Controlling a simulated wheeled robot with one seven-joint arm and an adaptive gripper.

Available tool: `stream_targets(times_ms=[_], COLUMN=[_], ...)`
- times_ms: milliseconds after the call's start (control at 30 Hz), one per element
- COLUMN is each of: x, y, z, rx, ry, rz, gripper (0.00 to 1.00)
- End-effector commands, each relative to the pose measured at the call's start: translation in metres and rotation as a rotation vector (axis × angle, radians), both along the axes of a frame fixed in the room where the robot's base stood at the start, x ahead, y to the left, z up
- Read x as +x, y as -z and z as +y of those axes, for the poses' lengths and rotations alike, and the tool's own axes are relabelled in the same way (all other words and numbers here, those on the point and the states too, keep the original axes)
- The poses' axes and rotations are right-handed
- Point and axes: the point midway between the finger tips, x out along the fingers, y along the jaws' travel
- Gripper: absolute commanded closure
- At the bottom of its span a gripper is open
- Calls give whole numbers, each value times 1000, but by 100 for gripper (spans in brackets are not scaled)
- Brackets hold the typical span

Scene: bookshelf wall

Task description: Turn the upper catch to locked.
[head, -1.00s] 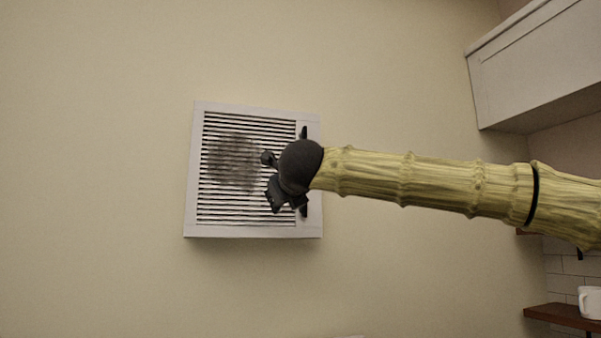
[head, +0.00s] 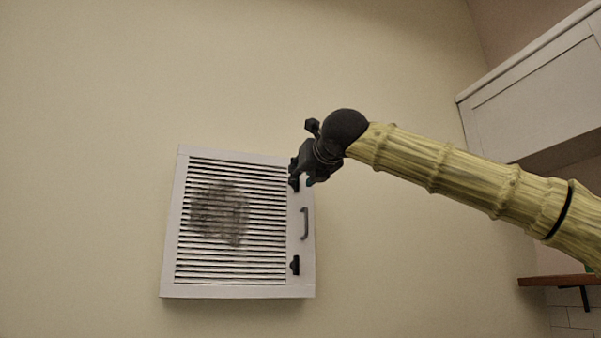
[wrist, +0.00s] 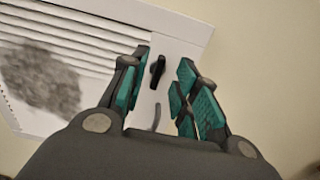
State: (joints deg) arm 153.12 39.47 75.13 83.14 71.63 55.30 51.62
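A white louvred vent panel (head: 170,235) is on the wall, with a dark smudge on its slats. The black upper catch (head: 295,186) is on its right border, partly hidden by my gripper (head: 303,179) in the head view. In the wrist view the upper catch (wrist: 157,72) shows as a dark lug, long side roughly up and down in the picture, between the two teal-padded fingers of my gripper (wrist: 164,68). The fingers are open and apart from it. I cannot tell whether they reach around it in depth.
Below the upper catch are a grey handle (head: 304,223) and a black lower catch (head: 295,265) on the same border. A white cabinet (head: 535,90) hangs at upper right, above a brown shelf (head: 545,281). The wall around the panel is bare.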

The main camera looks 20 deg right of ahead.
Motion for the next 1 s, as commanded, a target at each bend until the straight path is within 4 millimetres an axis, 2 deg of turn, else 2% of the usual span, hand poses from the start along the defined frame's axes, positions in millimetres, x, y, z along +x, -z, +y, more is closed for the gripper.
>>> stream_targets(times_ms=[100, 300, 633, 667, 800, 833, 1000], x=[16, 30, 33, 32, 32, 32, 32], y=[-2, 0, 1, 1, 1, 1, 0], z=[1, 0, -1, -1, -1, -1, -5], rx=[0, 0, 0, 0, 0, -1, -1], ry=[1, 2, 3, 3, 4, 4, 4], rz=[2, 1, 0, 0, 0, 0, 0], gripper=[70, 70, 70, 71, 97, 100, 100])
